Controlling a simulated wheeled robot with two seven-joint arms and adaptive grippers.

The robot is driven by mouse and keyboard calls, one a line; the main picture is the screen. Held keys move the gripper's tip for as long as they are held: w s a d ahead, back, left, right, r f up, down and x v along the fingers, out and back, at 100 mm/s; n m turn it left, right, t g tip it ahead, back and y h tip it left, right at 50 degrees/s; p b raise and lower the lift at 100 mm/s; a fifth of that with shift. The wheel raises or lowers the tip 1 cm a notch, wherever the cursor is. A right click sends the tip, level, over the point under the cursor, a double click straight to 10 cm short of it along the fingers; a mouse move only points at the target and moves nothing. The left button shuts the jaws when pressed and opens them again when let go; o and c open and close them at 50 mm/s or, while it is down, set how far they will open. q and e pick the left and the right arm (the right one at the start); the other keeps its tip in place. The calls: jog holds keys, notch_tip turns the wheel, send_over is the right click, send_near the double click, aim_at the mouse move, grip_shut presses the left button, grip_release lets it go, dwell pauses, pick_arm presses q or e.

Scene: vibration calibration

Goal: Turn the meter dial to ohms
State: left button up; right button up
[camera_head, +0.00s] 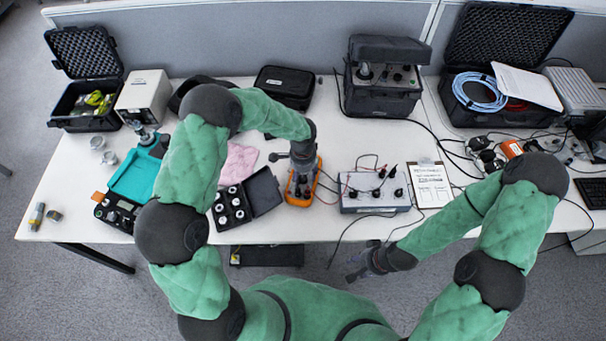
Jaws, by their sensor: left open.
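The meter (291,195) is an orange-edged handheld unit lying near the front edge of the table in the head view. My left gripper (290,168) is open right over its upper part. The gripper hides much of the meter's face, and I cannot make out the dial or its setting. I cannot tell whether the fingers touch the meter. My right gripper (356,266) is in front of the table edge, away from the meter, with its fingers apart and nothing visible between them.
A grey box with knobs and leads (372,207) stands right of the meter, with a clipboard (431,186) beyond it. An open black case (264,190) with several round pieces sits close on the left. A pink cloth (240,160) lies behind that case. Cables cross the table at right.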

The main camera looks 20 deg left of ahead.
aim_at(302, 176)
pick_arm(q)
notch_tip(302, 176, up, 12)
jog(key=shift+f, duration=0.2)
dwell(0.4)
notch_tip(302, 176, down, 12)
jog(key=b, duration=1.1)
jog(key=shift+s+a+f, duration=0.1)
jog(key=c, duration=1.1)
